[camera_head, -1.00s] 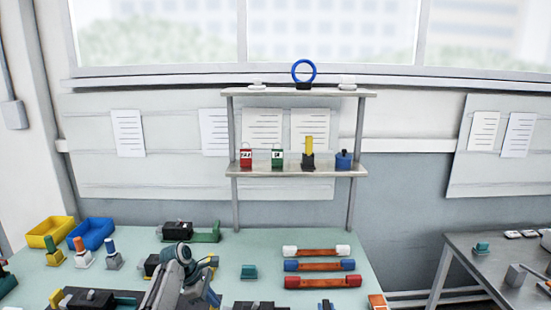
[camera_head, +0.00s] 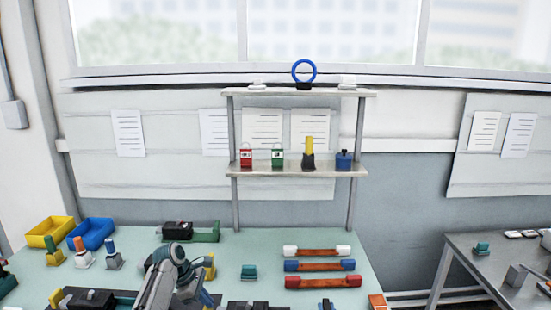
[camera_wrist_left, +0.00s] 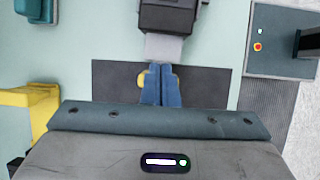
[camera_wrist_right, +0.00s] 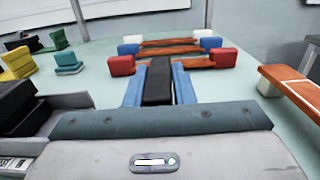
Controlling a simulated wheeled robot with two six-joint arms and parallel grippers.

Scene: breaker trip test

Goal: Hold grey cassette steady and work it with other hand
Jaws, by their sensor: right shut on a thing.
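In the left wrist view, a dark grey block (camera_wrist_left: 168,15) with a light grey end (camera_wrist_left: 164,47) lies at the top; I cannot tell surely whether it is the grey cassette. My left gripper (camera_wrist_left: 160,70) has its blue fingers together, their tips right by the light grey end; contact is unclear. The fingers overlap a dark mat (camera_wrist_left: 205,85), with a yellow spot (camera_wrist_left: 143,80) beside them. My right gripper (camera_wrist_right: 157,88) is shut on a narrow dark block (camera_wrist_right: 157,75). It shows at the bottom edge of the head view (camera_head: 326,305), mostly cut off.
Copper bars with white, blue and red ends (camera_head: 320,266) lie beyond my right gripper. A teal block (camera_head: 248,272) and a yellow bracket (camera_head: 210,266) stand nearby. A panel with a green light and red button (camera_wrist_left: 268,55) shows in the left wrist view. Yellow and blue bins (camera_head: 92,233) stand far left.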

